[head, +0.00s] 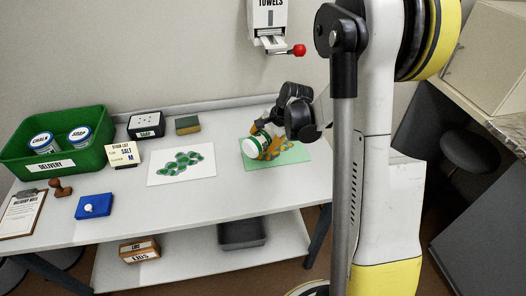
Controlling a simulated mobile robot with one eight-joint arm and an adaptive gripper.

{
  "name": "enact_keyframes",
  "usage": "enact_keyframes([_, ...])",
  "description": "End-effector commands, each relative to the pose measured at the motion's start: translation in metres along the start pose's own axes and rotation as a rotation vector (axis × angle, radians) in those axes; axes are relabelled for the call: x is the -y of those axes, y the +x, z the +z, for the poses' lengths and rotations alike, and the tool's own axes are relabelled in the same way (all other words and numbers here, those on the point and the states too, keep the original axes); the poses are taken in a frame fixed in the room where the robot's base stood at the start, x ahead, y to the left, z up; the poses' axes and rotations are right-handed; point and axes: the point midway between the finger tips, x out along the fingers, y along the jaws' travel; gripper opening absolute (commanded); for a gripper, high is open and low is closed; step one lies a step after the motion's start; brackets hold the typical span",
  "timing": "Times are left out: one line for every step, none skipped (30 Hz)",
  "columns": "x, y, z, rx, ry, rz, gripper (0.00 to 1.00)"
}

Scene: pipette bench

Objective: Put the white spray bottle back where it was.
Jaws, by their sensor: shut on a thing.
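I cannot make out a spray bottle in the head view. My gripper (268,131) is shut on a white container (249,147) with a green band, above or on the green sheet (292,154) at the right of the bench. The container is tilted, its white round end facing the front left. Whether it touches the sheet I cannot tell. The gripper hides part of the container and of the sheet.
A towel dispenser (268,17) hangs above.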

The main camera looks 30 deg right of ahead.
Motion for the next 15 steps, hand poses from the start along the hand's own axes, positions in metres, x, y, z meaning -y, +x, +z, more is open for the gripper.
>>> enact_keyframes([-0.001,0.002,0.001,0.000,0.000,-0.001,0.20])
enact_keyframes([-0.002,0.004,0.001,0.000,0.000,0.000,0.20])
enact_keyframes([-0.003,0.008,0.001,0.000,0.000,0.000,0.20])
enact_keyframes([-0.005,0.011,0.001,0.000,0.001,0.000,0.20])
enact_keyframes([-0.007,0.016,0.001,0.000,0.001,0.000,0.20])
enact_keyframes([-0.010,0.022,0.000,0.000,0.000,0.000,0.20])
enact_keyframes([-0.013,0.026,0.000,0.000,0.000,0.000,0.20])
enact_keyframes([-0.015,0.030,0.000,0.000,0.000,0.000,0.20])
enact_keyframes([-0.017,0.035,0.000,0.000,0.000,0.000,0.20])
enact_keyframes([-0.018,0.037,0.000,0.000,0.000,0.000,0.20])
enact_keyframes([-0.019,0.038,0.000,0.000,0.000,0.000,0.20])
enact_keyframes([-0.019,0.037,0.000,0.000,0.000,0.000,0.20])
enact_keyframes([-0.018,0.037,0.000,0.000,0.000,0.000,0.20])
enact_keyframes([-0.018,0.036,0.000,0.000,0.000,0.000,0.20])
enact_keyframes([-0.018,0.036,0.000,0.000,0.000,0.000,0.20])
